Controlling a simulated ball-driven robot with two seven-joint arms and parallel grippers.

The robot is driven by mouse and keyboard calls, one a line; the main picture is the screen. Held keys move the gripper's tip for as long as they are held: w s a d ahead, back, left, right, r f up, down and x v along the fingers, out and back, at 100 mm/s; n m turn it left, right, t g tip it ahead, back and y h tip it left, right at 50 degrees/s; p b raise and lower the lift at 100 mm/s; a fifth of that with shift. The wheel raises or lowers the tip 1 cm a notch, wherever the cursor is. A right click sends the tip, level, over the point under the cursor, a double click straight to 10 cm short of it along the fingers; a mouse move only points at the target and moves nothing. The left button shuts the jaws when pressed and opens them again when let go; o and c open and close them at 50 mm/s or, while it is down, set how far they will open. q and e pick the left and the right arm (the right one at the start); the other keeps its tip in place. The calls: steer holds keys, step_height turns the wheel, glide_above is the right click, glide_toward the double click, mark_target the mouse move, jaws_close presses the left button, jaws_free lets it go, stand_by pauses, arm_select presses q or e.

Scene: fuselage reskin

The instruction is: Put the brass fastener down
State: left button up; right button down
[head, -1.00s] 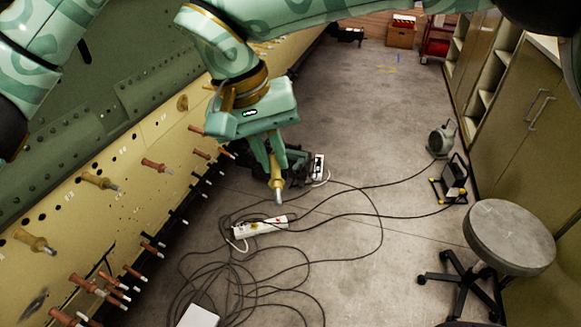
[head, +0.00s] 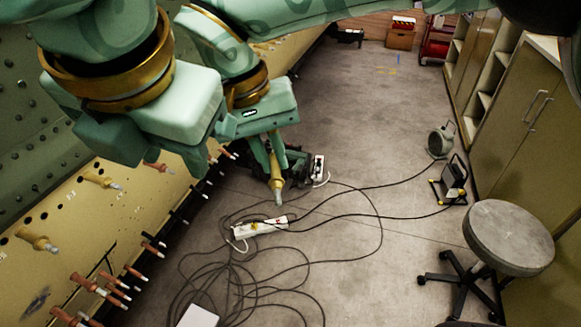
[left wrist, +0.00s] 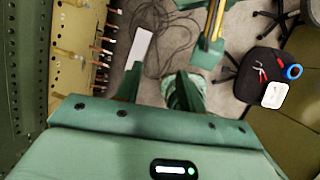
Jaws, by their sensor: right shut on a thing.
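The brass fastener (head: 276,182) hangs tip down between the fingers of my right gripper (head: 272,158), which is shut on it above the floor, out from the panel. My left gripper (head: 195,165) is at upper left in the head view, in front of the yellow panel. In the left wrist view, its two fingers stand apart with nothing between them (left wrist: 157,88). A yellow-brass part and green fingers show at the top of that view; I cannot tell for sure which they are.
The yellow fuselage panel (head: 75,215) at left carries several protruding copper and brass fasteners. Cables and a white power strip (head: 260,227) lie on the floor. A round stool (head: 508,236) stands at right, before cabinets.

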steer(key=shift+w+d+f, duration=0.15)
steer(key=shift+w+d, duration=0.05)
steer(key=shift+w, duration=0.1)
arm_select(q)
steer(key=s+d+f+n+t, duration=0.2)
steer(key=d+n+t, duration=0.2)
steer(key=d, duration=0.7)
arm_select(e)
steer(key=shift+s+a, duration=0.15)
steer(key=shift+s, duration=0.05)
arm_select(q)
steer(key=d+x, duration=0.1)
steer(key=x, duration=1.1)
steer(key=shift+w+h, duration=0.25)
steer(key=shift+h, duration=0.05)
arm_select(e)
steer(key=shift+w, duration=0.1)
arm_select(q)
steer(key=shift+r, duration=0.15)
jaws_close()
arm_select(e)
steer(key=c, duration=1.3)
jaws_free()
steer(key=shift+c, duration=0.2)
